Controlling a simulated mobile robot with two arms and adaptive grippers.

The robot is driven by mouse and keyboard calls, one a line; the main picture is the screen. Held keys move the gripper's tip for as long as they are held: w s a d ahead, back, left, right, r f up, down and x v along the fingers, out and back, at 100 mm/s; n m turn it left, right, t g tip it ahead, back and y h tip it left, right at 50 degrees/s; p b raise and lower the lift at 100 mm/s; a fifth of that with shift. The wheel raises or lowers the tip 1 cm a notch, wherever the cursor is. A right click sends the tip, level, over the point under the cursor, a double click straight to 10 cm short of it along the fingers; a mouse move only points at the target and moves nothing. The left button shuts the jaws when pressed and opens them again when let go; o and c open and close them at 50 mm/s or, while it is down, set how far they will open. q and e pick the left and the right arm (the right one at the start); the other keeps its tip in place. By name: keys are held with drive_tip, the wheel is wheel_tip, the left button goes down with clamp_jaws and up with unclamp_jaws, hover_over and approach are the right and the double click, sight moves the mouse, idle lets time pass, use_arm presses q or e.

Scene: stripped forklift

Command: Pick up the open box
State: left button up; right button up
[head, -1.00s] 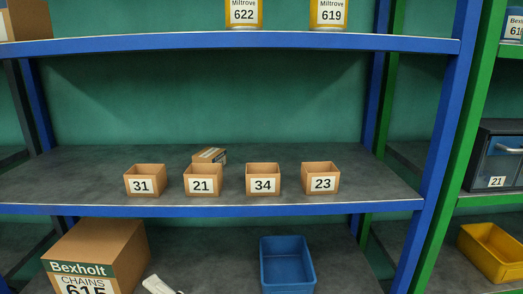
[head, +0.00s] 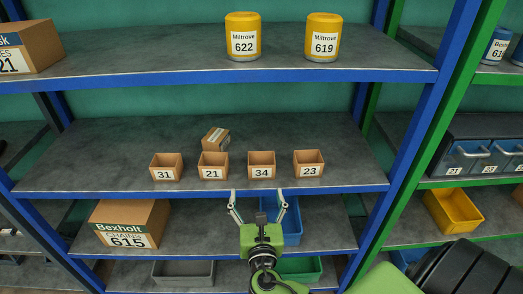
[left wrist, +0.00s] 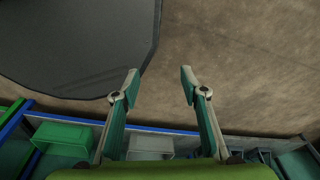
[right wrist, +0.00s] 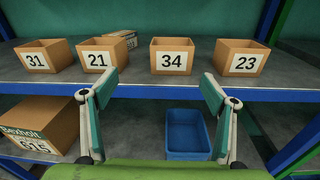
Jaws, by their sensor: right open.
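Several small open-topped cardboard boxes stand in a row along the front of the middle shelf: box 31 (head: 166,174), box 21 (head: 213,172), box 34 (head: 261,171) and box 23 (head: 309,170). They also show in the right wrist view, where box 34 (right wrist: 172,44) and box 21 (right wrist: 114,45) lie beyond the fingers. My right gripper (head: 257,197) is open and empty, in front of the shelf edge and below box 34. My left gripper (left wrist: 159,82) is open and empty over bare floor, and is outside the head view.
A small carton (head: 216,138) lies behind box 21. The blue shelf edge (head: 130,192) runs below the boxes. The lower shelf holds a Bexholt carton (head: 130,224) and a blue bin (right wrist: 187,136). Yellow Miltrove cans (head: 242,37) stand above. Shelf space behind the row is mostly clear.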

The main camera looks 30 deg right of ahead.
drive_tip(key=d+r+h, duration=0.1)
drive_tip(key=d+r, duration=0.1)
drive_tip(key=p, duration=0.2)
approach(261, 152)
drive_tip(key=shift+w+d+r, duration=0.1)
drive_tip(key=shift+w+r, duration=0.05)
drive_tip(key=shift+w, duration=0.2)
drive_tip(key=p+x, duration=0.1)
drive_tip(key=x, duration=0.4)
drive_tip(key=shift+w+d+p, duration=0.2)
drive_tip(key=shift+d+p, duration=0.05)
drive_tip(key=shift+p, duration=0.15)
drive_tip(key=shift+w+d, duration=0.15)
drive_tip(key=shift+w, duration=0.05)
use_arm(q)
drive_tip(key=shift+g, duration=0.5)
drive_tip(key=s+r, duration=0.3)
drive_tip(key=r, duration=0.1)
drive_tip(key=shift+a, duration=0.35)
use_arm(e)
drive_tip(key=shift+c, duration=0.3)
drive_tip(key=c, duration=1.1)
